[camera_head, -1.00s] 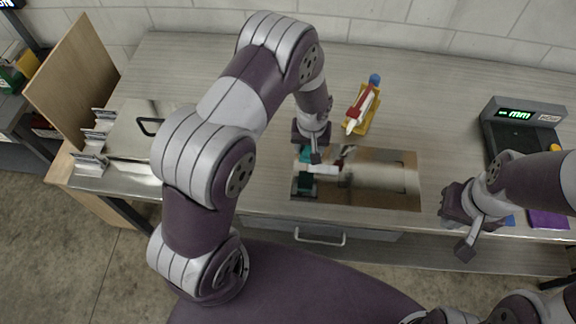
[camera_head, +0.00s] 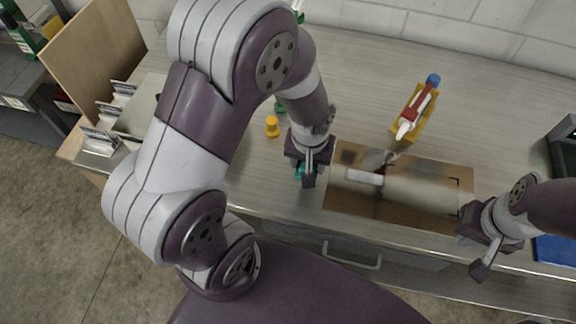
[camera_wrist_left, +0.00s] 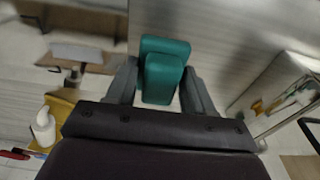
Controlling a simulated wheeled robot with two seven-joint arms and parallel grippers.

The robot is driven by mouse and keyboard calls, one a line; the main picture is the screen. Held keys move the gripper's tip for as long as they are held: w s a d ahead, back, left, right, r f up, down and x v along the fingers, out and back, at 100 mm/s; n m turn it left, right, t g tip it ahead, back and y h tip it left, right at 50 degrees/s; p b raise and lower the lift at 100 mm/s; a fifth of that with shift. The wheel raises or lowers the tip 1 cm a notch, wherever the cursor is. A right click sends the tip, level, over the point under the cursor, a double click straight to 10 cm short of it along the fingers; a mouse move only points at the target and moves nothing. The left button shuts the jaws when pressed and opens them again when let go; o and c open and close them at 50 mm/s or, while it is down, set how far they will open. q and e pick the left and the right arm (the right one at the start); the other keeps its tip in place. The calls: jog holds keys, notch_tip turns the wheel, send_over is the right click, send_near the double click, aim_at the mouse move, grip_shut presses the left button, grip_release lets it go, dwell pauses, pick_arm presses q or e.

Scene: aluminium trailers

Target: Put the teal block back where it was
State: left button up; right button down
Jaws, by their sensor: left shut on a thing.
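The teal block (camera_wrist_left: 165,72) is between the two fingers of my left gripper (camera_wrist_left: 160,88) in the left wrist view, and it looks stepped. In the head view my left gripper (camera_head: 308,175) is over the bench, just left of the brown panel (camera_head: 345,202). Only a little of the teal block (camera_head: 299,171) shows there beside the fingers. Whether it touches the bench is hard to tell. My right gripper (camera_head: 482,252) is at the bench's front edge, right of the panel; its finger gap is not clear.
A white piece (camera_head: 364,177) lies on the panel. A red and white tube on a yellow stand (camera_head: 413,112) is behind it. A yellow knob-like piece (camera_head: 272,126) stands behind my left gripper. A metal box (camera_head: 140,118) and card holders (camera_head: 98,141) are at the left.

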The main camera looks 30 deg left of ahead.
pick_arm(q)
send_over(289, 174)
jog(key=f, duration=0.3)
jog(key=shift+s+a+p, duration=0.1)
jog(key=shift+s+p, duration=0.1)
jog(key=shift+p, duration=0.15)
notch_tip(289, 174, down, 4)
jog(key=shift+s+r+b, duration=0.1)
jog(key=shift+b, duration=0.3)
jog(key=shift+f, duration=0.3)
jog(key=o, duration=1.1)
jog(key=s+d+r+m, duration=0.1)
jog(key=s+r, duration=0.1)
jog(key=r, duration=0.6)
jog(key=s+d+r+m+p, duration=0.1)
jog(key=s+r+m, duration=0.1)
jog(key=r, duration=0.5)
jog(key=shift+d+r, duration=0.35)
